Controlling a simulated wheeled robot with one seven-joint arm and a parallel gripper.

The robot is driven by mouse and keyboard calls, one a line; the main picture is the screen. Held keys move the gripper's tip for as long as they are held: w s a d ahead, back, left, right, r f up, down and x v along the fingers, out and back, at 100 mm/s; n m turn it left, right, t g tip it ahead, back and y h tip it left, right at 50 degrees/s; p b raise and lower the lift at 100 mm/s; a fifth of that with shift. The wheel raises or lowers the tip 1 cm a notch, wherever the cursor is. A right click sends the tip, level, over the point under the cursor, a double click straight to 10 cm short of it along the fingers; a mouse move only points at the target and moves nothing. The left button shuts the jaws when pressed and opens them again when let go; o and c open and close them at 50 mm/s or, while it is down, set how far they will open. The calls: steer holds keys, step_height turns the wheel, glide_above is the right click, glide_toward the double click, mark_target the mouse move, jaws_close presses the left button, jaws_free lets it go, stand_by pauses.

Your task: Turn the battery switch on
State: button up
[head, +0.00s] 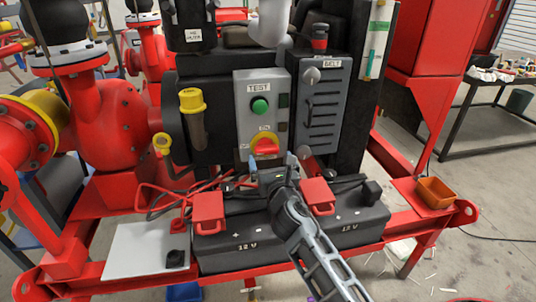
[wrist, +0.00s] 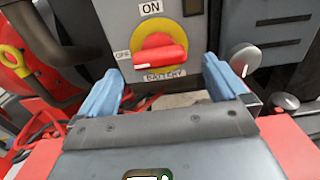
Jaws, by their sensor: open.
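The battery switch is a red handle (wrist: 160,54) on a round yellow plate on the grey panel. The handle lies roughly level, its white-marked end toward the "OFF" label on the left. The "ON" label is above and "BATTERY" below. In the head view the switch (head: 265,145) sits low on the panel, under the green TEST button (head: 260,106). My gripper (wrist: 162,68) is open and empty, its two blue fingers apart, just below and either side of the handle. In the head view my gripper (head: 272,166) is just below the switch; contact is not visible.
A grey louvred "BELT" box (head: 322,105) with a handle is to the right. A yellow-capped pipe (head: 192,101) is left. Red and black cables lie around the batteries.

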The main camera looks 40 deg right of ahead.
mark_target(268, 153)
steer(key=shift+x, duration=1.95)
steer(key=shift+c, duration=0.5)
steer(key=c, duration=0.9)
